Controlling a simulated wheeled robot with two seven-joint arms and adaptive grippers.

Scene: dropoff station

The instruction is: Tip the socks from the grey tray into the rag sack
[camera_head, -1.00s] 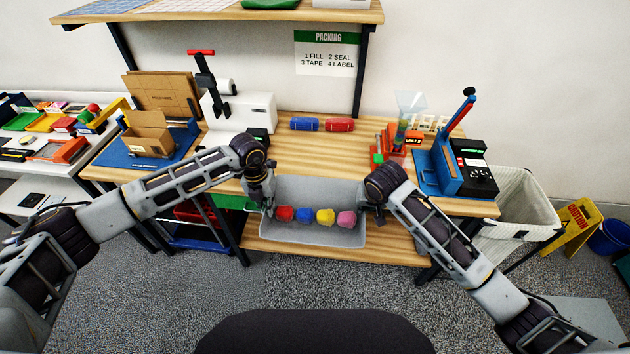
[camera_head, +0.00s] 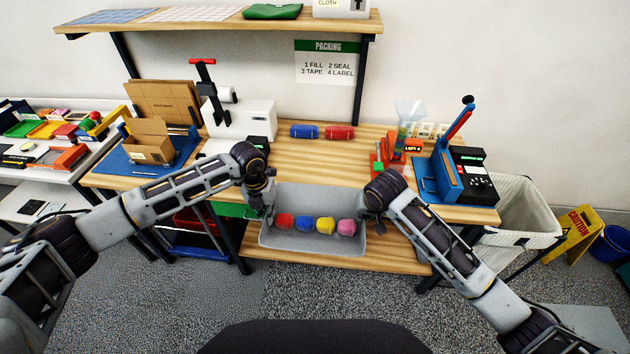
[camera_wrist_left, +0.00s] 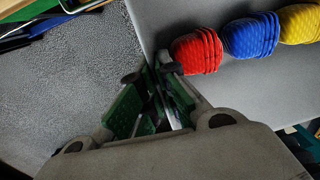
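The grey tray (camera_head: 313,249) is held level in front of the bench, between my two grippers. Four rolled socks lie in a row in it: red (camera_head: 284,221), blue (camera_head: 304,224), yellow (camera_head: 325,225) and pink (camera_head: 346,227). My left gripper (camera_head: 266,213) is at the tray's left end; in the left wrist view its fingers (camera_wrist_left: 160,95) are closed on the tray's wall beside the red sock (camera_wrist_left: 196,51). My right gripper (camera_head: 370,213) is at the right end and appears shut on the rim, its fingertips partly hidden. A white cloth-lined bin (camera_head: 522,215), possibly the rag sack, stands right of the bench.
The wooden bench (camera_head: 300,165) carries a carton (camera_head: 148,141), a white machine (camera_head: 245,118), red and blue rolls, and a blue-and-black device (camera_head: 437,178) at its right end. A lower shelf (camera_head: 330,259) lies below the tray. A yellow caution sign (camera_head: 572,235) and blue bucket stand far right.

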